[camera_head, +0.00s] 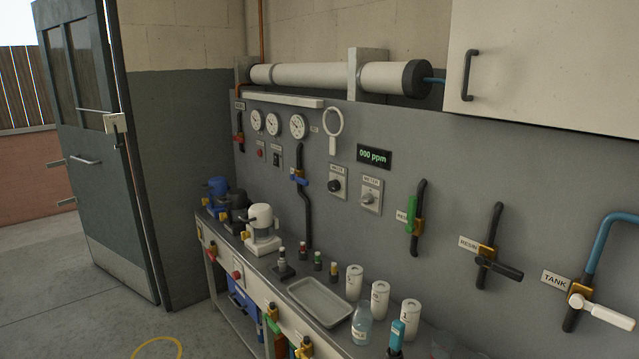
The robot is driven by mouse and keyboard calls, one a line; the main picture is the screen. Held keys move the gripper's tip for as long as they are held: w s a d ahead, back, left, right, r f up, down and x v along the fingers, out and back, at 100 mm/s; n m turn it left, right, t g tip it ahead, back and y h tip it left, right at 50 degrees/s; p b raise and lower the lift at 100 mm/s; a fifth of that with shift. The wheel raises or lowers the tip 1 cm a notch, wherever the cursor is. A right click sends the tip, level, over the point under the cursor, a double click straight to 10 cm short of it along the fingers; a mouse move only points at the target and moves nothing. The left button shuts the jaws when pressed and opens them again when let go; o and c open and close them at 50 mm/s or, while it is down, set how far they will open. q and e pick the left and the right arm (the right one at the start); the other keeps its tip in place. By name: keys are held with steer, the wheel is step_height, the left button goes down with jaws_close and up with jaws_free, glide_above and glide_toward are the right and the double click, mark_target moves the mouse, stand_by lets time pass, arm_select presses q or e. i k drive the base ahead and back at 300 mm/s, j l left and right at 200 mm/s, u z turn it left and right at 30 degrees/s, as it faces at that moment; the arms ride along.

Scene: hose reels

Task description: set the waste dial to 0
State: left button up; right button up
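A black round dial (334,186) sits on a light plate on the grey wall panel, in the middle of the head view. The small label above it (338,169) looks like WASTE but is blurred. The dial's setting is too small to read. To its right is a grey switch knob (369,197) under a label that looks like METER. Above them a dark display (374,157) shows 000 ppm in green. Neither of my grippers is in view.
A bench (262,287) runs below the panel with bottles, white canisters (380,299) and a grey tray (320,301). Valve handles (598,309) stick out from the wall at right. A dark door (100,165) stands at left, with open floor before the bench.

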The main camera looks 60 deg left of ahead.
mark_target(333, 186)
steer(key=k+l+u, duration=0.1)
steer(key=u, duration=1.75)
